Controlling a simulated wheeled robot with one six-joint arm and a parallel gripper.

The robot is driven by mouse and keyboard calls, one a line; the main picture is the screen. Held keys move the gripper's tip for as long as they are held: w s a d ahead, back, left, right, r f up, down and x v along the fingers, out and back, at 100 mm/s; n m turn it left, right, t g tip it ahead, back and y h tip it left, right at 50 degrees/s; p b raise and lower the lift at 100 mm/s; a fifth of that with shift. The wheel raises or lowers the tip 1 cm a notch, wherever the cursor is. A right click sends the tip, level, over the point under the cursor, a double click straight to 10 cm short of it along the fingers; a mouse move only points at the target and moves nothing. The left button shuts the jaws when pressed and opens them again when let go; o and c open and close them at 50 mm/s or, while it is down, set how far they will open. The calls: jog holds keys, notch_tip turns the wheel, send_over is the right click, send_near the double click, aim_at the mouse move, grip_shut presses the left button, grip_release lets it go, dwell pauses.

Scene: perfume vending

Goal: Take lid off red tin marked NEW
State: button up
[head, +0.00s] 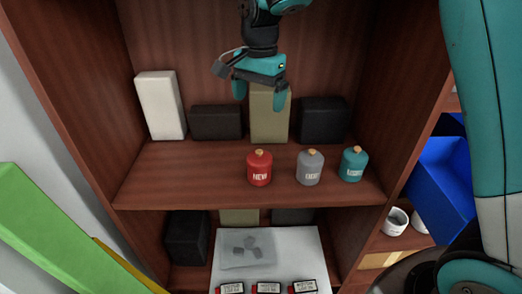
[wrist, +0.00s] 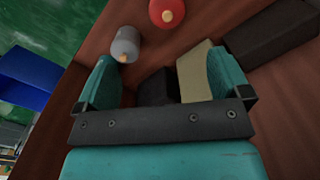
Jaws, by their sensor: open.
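The red tin marked NEW (head: 259,171) stands upright on the wooden shelf (head: 160,180), with a small tan lid (head: 260,152) on top. In the wrist view the red tin (wrist: 167,12) shows at the top edge, with its tan lid facing the camera. A grey tin (head: 310,170) and a teal tin (head: 353,166) stand to its right. The grey tin also shows in the wrist view (wrist: 126,42). My gripper (head: 261,94) is open and empty, above and behind the red tin, in front of a beige box. It touches no tin.
A white box (head: 160,105), two dark boxes (head: 216,122) (head: 324,120) and the beige box (head: 269,118) stand along the shelf's back. Cabinet side walls bound the shelf. Below is a white tray (head: 300,240) with several small labelled boxes. A blue bin (head: 440,185) is at right.

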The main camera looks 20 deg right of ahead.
jog(key=w+f+m, duration=0.1)
jog(key=w+m, duration=0.1)
jog(key=p, duration=0.2)
send_over(260, 151)
jog(key=f, duration=1.1)
jog(key=shift+a, duration=0.25)
jog(key=shift+w+d+f+p, duration=0.1)
jog(key=shift+f+p, duration=0.45)
jog(key=shift+f, duration=0.95)
jog(key=shift+w+d+f+p, duration=0.1)
jog(key=shift+f+p, duration=0.4)
jog(key=shift+f, duration=0.95)
jog(key=shift+s, duration=0.1)
jog(key=c, duration=1.1)
